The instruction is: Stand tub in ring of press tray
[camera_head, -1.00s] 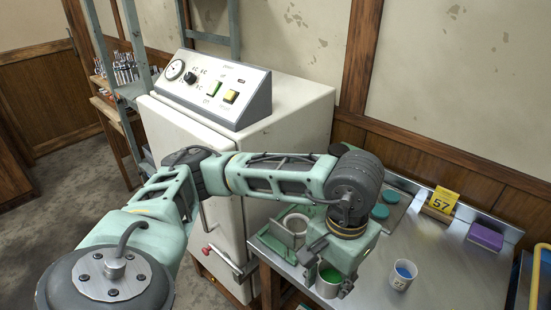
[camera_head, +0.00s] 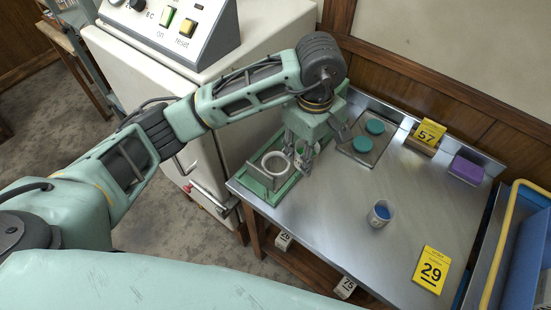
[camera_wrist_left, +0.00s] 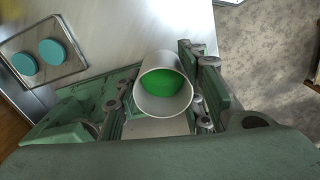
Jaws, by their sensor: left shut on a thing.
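The tub (camera_head: 301,154) is a pale cup with green contents. My left gripper (camera_head: 304,162) is shut on it, with a finger on either side. In the left wrist view the tub (camera_wrist_left: 163,88) sits between the fingers, and its green contents show through its open mouth. The press tray (camera_head: 281,194) is a green frame at the left end of the steel bench. Its pale ring (camera_head: 275,163) is empty, just left of the held tub in the head view. The tub is beside the ring, not in it; its height above the tray is hard to tell. My right gripper is not in view.
Two teal discs (camera_head: 375,126) lie on a flat plate (camera_head: 353,148) behind the gripper. A cup with blue contents (camera_head: 380,213) stands mid-bench. Yellow signs (camera_head: 431,270) and a purple block (camera_head: 466,170) are to the right. A white cabinet (camera_head: 270,45) stands at left.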

